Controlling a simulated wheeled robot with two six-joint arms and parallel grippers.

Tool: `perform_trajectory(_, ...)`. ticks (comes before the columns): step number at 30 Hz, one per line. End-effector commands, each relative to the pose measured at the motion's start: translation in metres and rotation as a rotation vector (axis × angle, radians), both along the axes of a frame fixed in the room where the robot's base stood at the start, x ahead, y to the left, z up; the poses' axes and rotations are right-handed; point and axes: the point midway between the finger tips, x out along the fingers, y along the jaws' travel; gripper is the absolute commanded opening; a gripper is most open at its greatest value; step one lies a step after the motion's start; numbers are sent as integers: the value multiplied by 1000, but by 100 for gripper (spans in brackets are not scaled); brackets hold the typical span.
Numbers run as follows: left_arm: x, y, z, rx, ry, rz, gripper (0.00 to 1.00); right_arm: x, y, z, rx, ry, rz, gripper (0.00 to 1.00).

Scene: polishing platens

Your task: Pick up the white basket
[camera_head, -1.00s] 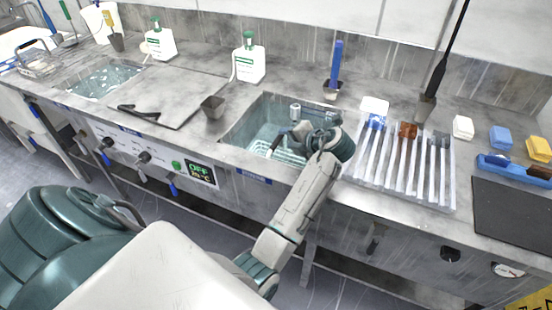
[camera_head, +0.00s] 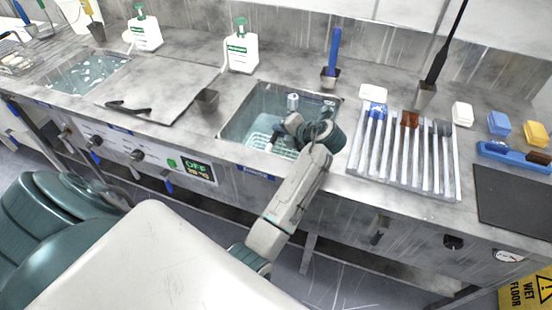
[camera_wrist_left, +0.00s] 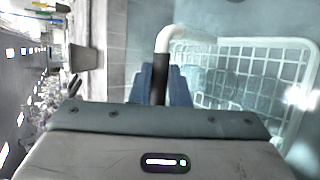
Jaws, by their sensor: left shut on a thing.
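The white basket (camera_head: 256,140) lies low in the right-hand sink basin (camera_head: 232,127), partly hidden by my left arm. In the left wrist view it is a white wire grid basket (camera_wrist_left: 243,48) with a bent white handle that has a dark grip (camera_wrist_left: 158,88). My left gripper (camera_head: 276,137) reaches down into the basin. In the wrist view its blue fingers (camera_wrist_left: 160,86) are shut on either side of the dark handle grip. I cannot tell whether the basket is clear of the basin floor. My right gripper is not in view.
White bottles (camera_head: 241,52) stand behind.

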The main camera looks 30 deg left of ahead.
Motion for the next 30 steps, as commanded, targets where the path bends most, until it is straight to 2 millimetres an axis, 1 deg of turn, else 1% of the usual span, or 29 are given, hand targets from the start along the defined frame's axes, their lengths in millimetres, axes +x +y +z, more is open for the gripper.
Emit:
perform_trajectory(10,-1,-1,-2,-3,4,-1,0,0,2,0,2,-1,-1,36)
perform_trajectory(30,-1,-1,-3,-4,5,-1,0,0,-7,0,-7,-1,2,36)
